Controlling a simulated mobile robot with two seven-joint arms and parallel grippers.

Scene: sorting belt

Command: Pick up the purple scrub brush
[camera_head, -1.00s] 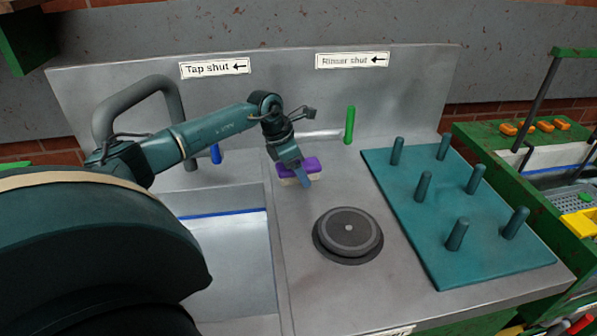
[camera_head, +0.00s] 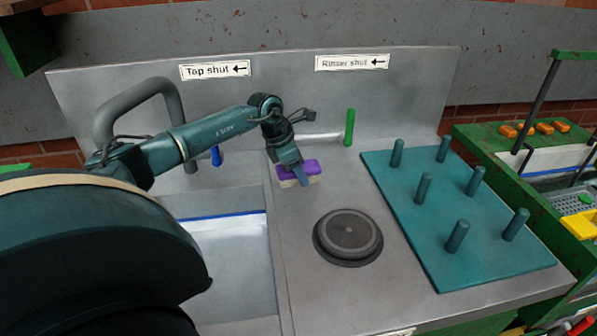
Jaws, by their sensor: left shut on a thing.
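The purple scrub brush (camera_head: 312,167) has a purple top and a pale underside. It is at the back of the steel counter, just right of the sink basin. My left gripper (camera_head: 302,178) reaches down to it from the left and is shut on it, one finger showing across its front. The other finger is hidden. I cannot tell whether the brush touches the counter. My right gripper is not in view.
A round dark rinser (camera_head: 348,234) sits in front of the brush. A teal peg board (camera_head: 450,275) stands to the right. A green upright handle (camera_head: 350,127) is behind. The sink basin (camera_head: 232,262) and grey tap (camera_head: 135,92) are left.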

